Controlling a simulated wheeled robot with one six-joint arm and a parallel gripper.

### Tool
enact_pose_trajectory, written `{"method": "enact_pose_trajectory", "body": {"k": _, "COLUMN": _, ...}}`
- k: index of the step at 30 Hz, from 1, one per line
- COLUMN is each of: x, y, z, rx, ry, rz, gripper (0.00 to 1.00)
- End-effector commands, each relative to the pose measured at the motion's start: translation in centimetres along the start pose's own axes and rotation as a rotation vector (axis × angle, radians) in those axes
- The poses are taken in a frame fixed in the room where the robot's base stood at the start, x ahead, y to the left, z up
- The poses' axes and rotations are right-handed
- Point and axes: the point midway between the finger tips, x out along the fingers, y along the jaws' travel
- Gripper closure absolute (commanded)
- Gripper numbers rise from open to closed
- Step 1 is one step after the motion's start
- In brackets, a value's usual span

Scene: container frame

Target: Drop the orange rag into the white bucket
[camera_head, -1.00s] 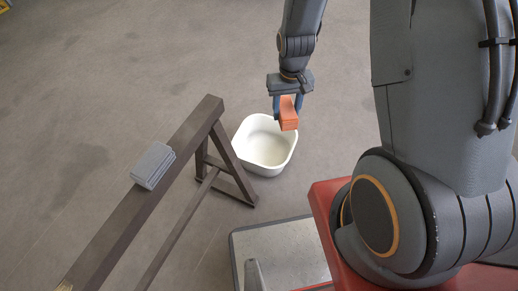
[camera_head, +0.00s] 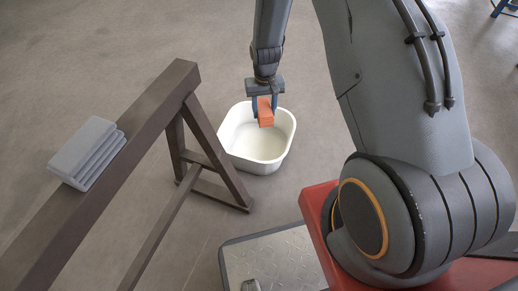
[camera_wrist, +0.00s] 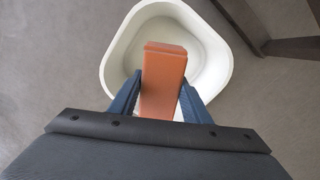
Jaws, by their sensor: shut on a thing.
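The orange rag (camera_head: 265,112) is a folded, block-like piece held between the blue fingers of my gripper (camera_head: 264,106). In the wrist view the rag (camera_wrist: 163,75) sticks out past both fingertips (camera_wrist: 160,98), which are shut on its sides. The white bucket (camera_head: 262,160) stands open on the floor. In the head view the rag overlaps the bucket's opening. In the wrist view the bucket (camera_wrist: 222,52) lies below and beyond the rag, its inside pale and empty where visible. The rag hides part of the bucket's inside.
A dark wooden trestle (camera_head: 150,120) stands left of the bucket, its leg close to the rim. A folded grey cloth stack (camera_head: 88,152) lies on its beam. The trestle also shows at the upper right of the wrist view (camera_wrist: 290,47). Open floor lies behind the bucket.

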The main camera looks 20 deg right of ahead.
Motion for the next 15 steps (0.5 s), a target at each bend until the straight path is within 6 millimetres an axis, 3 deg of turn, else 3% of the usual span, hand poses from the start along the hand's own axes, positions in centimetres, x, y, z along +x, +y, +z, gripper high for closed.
{"method": "enact_pose_trajectory", "body": {"k": 1, "x": 2.3, "y": -0.1, "z": -1.0, "rx": 0.004, "ry": 0.0, "rz": 0.0, "gripper": 0.79}}
{"method": "enact_pose_trajectory", "body": {"k": 6, "x": 5.8, "y": -0.2, "z": -2.7, "rx": 0.014, "ry": -0.001, "rz": 0.0, "gripper": 0.79}}
{"method": "enact_pose_trajectory", "body": {"k": 15, "x": 7.7, "y": -0.3, "z": -3.7, "rx": 0.02, "ry": -0.001, "rz": 0.0, "gripper": 0.79}}
